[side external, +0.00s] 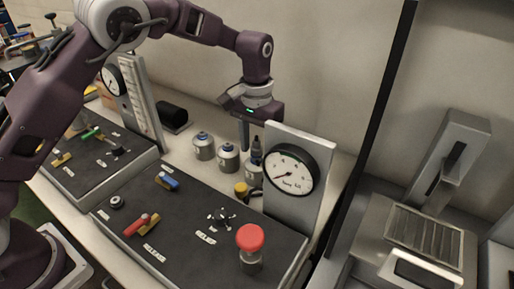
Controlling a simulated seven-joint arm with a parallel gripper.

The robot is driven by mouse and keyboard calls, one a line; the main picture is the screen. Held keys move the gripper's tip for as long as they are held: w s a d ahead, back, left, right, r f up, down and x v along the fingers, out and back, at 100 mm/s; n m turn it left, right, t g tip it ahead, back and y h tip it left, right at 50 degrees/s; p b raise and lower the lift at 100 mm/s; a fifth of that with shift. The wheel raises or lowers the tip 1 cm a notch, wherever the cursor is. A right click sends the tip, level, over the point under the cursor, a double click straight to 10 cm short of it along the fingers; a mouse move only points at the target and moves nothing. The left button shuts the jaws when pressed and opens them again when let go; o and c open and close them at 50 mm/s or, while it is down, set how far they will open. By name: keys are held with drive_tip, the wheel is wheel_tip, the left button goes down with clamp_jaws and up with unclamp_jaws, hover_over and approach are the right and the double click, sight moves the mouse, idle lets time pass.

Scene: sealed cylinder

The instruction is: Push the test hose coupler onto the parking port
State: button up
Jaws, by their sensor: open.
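My gripper (253,147) points down behind the dark panel, beside the dial gauge. It is open; one dark finger shows clearly, and the gauge plate hides part of the rest. Just below stands a dark, narrow-topped bottle-like thing (257,160); I cannot tell whether it lies between the fingers. A yellow-capped fitting (241,189) sits at the panel's back edge.
The dial gauge (292,169) stands upright close to my gripper. Several grey canisters (204,147) stand to the left. A dark post rises at right.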

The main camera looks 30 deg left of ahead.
sight(256, 140)
clamp_jaws()
idle(1.4)
drive_tip(key=shift+r, duration=0.1)
drive_tip(key=shift+r, duration=2.95)
drive_tip(key=shift+a, duration=0.1)
